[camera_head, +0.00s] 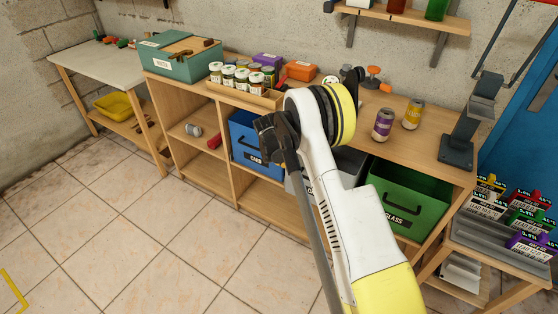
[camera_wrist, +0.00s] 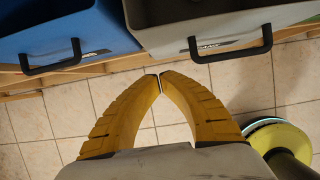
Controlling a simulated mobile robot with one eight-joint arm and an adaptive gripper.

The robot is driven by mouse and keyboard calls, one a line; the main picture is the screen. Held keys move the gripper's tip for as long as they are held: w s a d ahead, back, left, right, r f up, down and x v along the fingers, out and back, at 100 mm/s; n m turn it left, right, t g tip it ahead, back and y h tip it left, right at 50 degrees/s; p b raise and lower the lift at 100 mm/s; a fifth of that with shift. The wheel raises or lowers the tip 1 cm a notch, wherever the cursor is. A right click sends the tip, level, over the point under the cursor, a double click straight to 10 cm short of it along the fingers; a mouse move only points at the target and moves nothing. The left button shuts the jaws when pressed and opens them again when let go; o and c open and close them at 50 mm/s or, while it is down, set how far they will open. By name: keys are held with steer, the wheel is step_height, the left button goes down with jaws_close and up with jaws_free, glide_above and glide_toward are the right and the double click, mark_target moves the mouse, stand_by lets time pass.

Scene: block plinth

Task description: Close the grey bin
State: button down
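The grey bin (camera_wrist: 170,35) is at the top right of the wrist view, with its dark bar handle (camera_wrist: 232,52) across its front and a label partly behind the handle. In the head view the grey bin (camera_head: 350,162) sits in the bench between the blue and green bins, mostly hidden by my arm. Its dark open top shows beside the arm. My gripper (camera_wrist: 160,78) has yellow fingers whose tips meet with nothing between them. It shows below the bin front and left of the handle in the wrist view, apart from the handle.
The blue bin (camera_head: 243,135) is left of the grey one; its handle (camera_wrist: 52,62) shows in the wrist view. The green bin (camera_head: 402,204) is to the right, its open top showing. Cans (camera_head: 383,124) and jars (camera_head: 228,76) stand on the bench top. The tiled floor in front is clear.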

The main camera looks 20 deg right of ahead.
steer(key=shift+w+d+f+b, duration=0.25)
steer(key=shift+w+d+b, duration=0.2)
steer(key=shift+w+d, duration=0.35)
steer(key=shift+w+d+f+b, duration=0.25)
steer(key=shift+w+d+b, duration=0.25)
steer(key=shift+d, duration=0.4)
steer(key=shift+w, duration=0.1)
steer(key=shift+w+d, duration=0.75)
steer(key=shift+d, duration=0.25)
